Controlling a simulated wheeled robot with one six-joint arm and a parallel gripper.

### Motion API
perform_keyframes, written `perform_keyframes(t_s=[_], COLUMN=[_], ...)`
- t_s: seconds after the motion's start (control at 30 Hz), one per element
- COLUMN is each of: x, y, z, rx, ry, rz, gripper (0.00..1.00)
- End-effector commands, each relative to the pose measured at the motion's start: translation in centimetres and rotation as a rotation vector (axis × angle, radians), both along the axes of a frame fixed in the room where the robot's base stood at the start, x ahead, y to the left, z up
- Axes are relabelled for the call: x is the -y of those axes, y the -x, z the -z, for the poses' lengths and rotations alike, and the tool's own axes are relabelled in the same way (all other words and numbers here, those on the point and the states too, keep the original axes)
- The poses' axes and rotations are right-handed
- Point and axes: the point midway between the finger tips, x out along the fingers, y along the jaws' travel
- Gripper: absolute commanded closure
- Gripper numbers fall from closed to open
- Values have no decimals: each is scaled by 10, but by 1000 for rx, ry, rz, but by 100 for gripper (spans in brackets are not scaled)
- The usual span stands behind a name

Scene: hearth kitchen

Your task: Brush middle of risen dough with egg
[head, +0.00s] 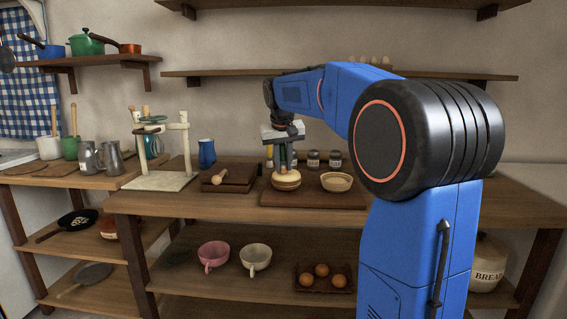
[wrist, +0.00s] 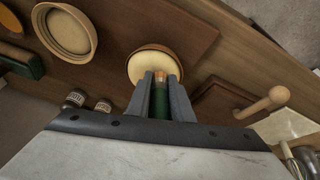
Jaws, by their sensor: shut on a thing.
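The risen dough (head: 286,178) is a pale round mound with a brown lower edge, on a dark board on the table. It also shows in the wrist view (wrist: 155,62), just beyond my fingertips. My gripper (head: 284,162) points down over the dough. In the wrist view my gripper (wrist: 160,78) is shut on a brush with a green handle (wrist: 159,104) and an orange-brown part at its far end. That end overlaps the dough's near edge in the picture; I cannot tell whether it touches. The brush tip is hidden. A pale bowl (head: 336,182) stands right of the dough.
The dark board (head: 348,200) lies under dough and bowl. Several small jars (head: 313,159) stand behind.

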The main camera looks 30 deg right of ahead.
Motion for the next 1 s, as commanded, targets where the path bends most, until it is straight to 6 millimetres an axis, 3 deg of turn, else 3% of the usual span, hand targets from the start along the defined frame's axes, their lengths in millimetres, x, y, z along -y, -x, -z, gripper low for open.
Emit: perform_keyframes(t_s=[0.27,0.7,1.0], x=[2,17,13], y=[-3,-28,-21], z=[1,0,-2], rx=[-1,-1,1], ry=[0,-1,0], rz=[0,1,0], gripper=[100,100,100])
